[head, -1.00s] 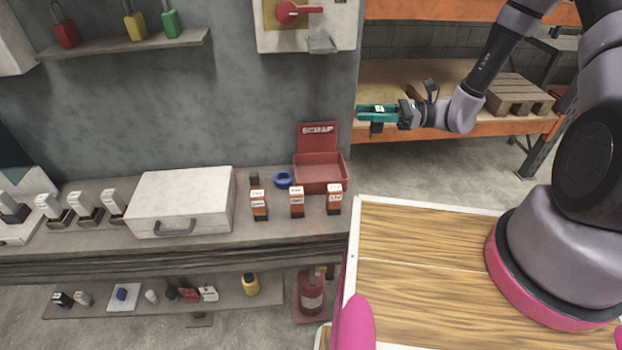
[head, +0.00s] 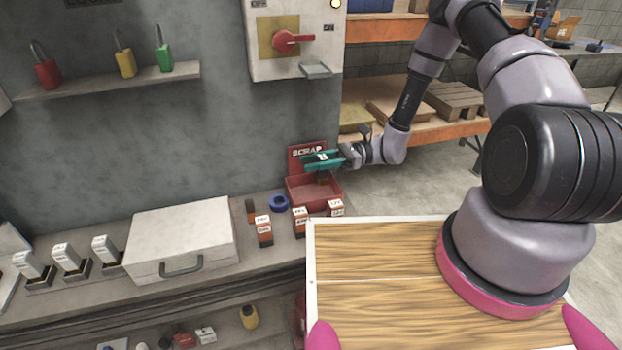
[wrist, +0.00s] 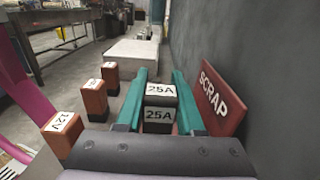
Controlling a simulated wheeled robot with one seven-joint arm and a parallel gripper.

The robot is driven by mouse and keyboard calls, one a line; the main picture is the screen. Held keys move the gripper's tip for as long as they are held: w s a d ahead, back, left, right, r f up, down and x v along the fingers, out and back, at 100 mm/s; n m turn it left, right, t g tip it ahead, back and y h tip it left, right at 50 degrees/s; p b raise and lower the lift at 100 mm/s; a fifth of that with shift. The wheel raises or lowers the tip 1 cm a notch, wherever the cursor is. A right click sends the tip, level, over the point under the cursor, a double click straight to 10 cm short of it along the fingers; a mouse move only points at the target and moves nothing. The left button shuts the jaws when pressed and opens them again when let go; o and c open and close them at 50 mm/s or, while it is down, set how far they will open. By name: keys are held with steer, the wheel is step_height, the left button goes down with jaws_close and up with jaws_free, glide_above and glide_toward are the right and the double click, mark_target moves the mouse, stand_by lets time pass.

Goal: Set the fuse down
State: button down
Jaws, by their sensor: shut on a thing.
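My gripper (head: 322,161) has teal jaws and is shut on a fuse. In the wrist view the fuse (wrist: 160,104) sits between the two jaws, dark with pale labels reading 25A. In the head view the gripper is in front of the red SCRAP panel, and the fuse's dark lower part hangs above the open red scrap box (head: 325,199). The fuse appears to be held clear of the box floor; the exact gap cannot be told. The SCRAP panel (wrist: 220,98) stands close to the right jaw in the wrist view.
Several orange-brown labelled blocks, one here (head: 264,231), stand in a row in front of the box. A blue ring (head: 278,204) and a white case (head: 180,238) lie to the left on the bench. A grey wall rises behind. A red switch (head: 287,41) is above.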

mark_target(317, 175)
steer(key=shift+f, duration=2.15)
steer(key=shift+f, duration=0.1)
steer(key=c, duration=0.5)
jaws_free()
steer(key=shift+f, duration=0.1)
